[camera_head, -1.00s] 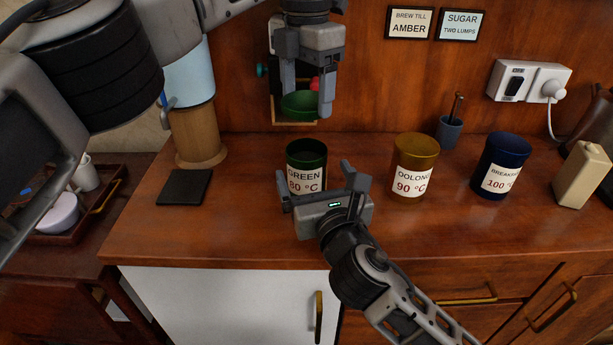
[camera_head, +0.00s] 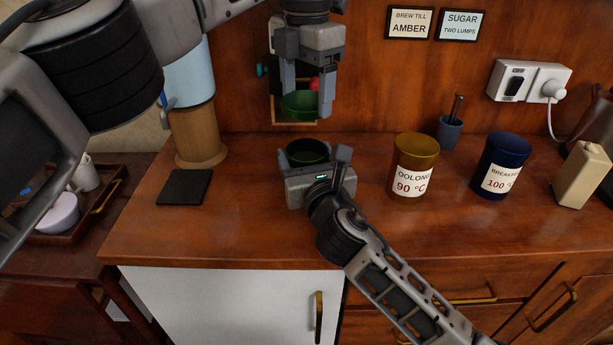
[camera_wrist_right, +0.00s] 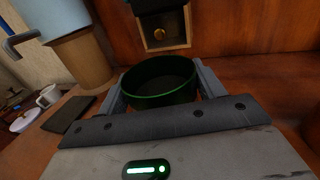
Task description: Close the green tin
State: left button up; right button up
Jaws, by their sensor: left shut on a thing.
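The green tin (camera_head: 307,150) stands upright on the wooden counter with its top open. It also shows in the right wrist view (camera_wrist_right: 160,85), dark inside with a green rim. My right gripper (camera_head: 314,162) is low at the tin's front, its fingers spread on either side of the tin. Whether they touch it I cannot tell. My left gripper (camera_head: 306,96) points down above and behind the tin, shut on a round green lid (camera_head: 299,106). The lid is up off the tin, apart from it. The tin's label is hidden behind my right gripper.
An amber oolong tin (camera_head: 414,160) and a blue breakfast tin (camera_head: 502,165) stand to the right. A dark square mat (camera_head: 185,187) and a wooden stand (camera_head: 198,138) are at left. A framed wall fixture (camera_wrist_right: 160,28) hangs behind. The counter's front is mostly clear.

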jog(key=shift+c, duration=0.5)
pick_arm(q)
send_over(308, 150)
jog(key=shift+w+a+f, duration=0.1)
jog(key=shift+a+f, duration=0.05)
jog(key=shift+f, duration=2.35)
jog(key=shift+f, duration=0.85)
jog(key=shift+f, duration=0.65)
jog(key=o, duration=1.1)
